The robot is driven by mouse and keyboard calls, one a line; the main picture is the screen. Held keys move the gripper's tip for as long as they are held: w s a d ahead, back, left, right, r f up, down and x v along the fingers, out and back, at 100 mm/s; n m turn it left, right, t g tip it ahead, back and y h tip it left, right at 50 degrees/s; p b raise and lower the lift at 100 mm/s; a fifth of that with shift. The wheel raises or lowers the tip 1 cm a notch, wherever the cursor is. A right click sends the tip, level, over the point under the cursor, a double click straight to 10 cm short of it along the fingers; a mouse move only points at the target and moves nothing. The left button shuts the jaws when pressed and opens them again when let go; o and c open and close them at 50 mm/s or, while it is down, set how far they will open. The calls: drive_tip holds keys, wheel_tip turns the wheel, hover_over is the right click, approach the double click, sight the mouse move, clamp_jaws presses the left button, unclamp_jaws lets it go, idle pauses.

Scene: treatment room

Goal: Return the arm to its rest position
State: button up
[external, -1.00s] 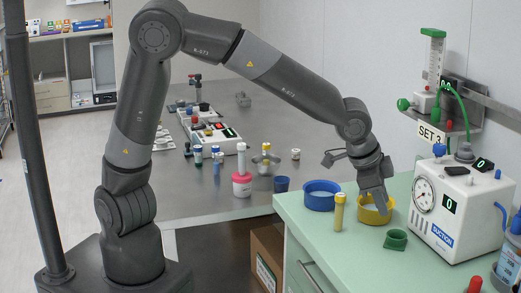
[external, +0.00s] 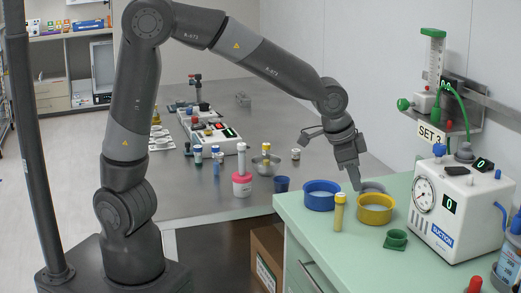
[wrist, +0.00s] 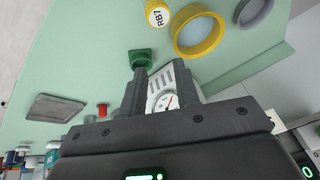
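My gripper (external: 356,182) hangs pointing down above the green counter (external: 290,215), just behind and to the left of the yellow round dish (external: 375,217). In the wrist view its two fingers (wrist: 162,70) stand apart with nothing between them; the suction unit's gauge shows through the gap. My arm is bent over the grey table and reaches to the right. The yellow dish (wrist: 180,43) also shows in the wrist view, apart from the fingers.
On the counter are a blue dish (external: 321,204), a yellow-capped tube (external: 339,215), a green holder (external: 396,240), a grey dish (external: 373,186) and the suction unit (external: 460,215). Bottles, a pink-lidded jar (external: 241,187) and a device stand on the grey table (external: 300,120). Space above the table is open.

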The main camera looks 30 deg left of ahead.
drive_tip(key=w+a+r+n+y, duration=0.1)
drive_tip(key=w+a+r+n, duration=0.15)
drive_tip(key=a, duration=1.05)
drive_tip(key=w+a+r+n, duration=0.2)
drive_tip(key=w+a+r, duration=0.1)
drive_tip(key=a, duration=1.1)
drive_tip(key=s+a+r+n+t+y, duration=0.1)
drive_tip(key=s+a+n, duration=0.4)
drive_tip(key=a, duration=0.3)
drive_tip(key=s+a+r+n+t+y, duration=0.1)
drive_tip(key=s+a+n, duration=0.3)
drive_tip(key=a, duration=0.4)
drive_tip(key=shift+s+a+r+n+t, duration=0.15)
drive_tip(key=shift+s+a+n+t, duration=0.2)
drive_tip(key=shift+s, duration=0.25)
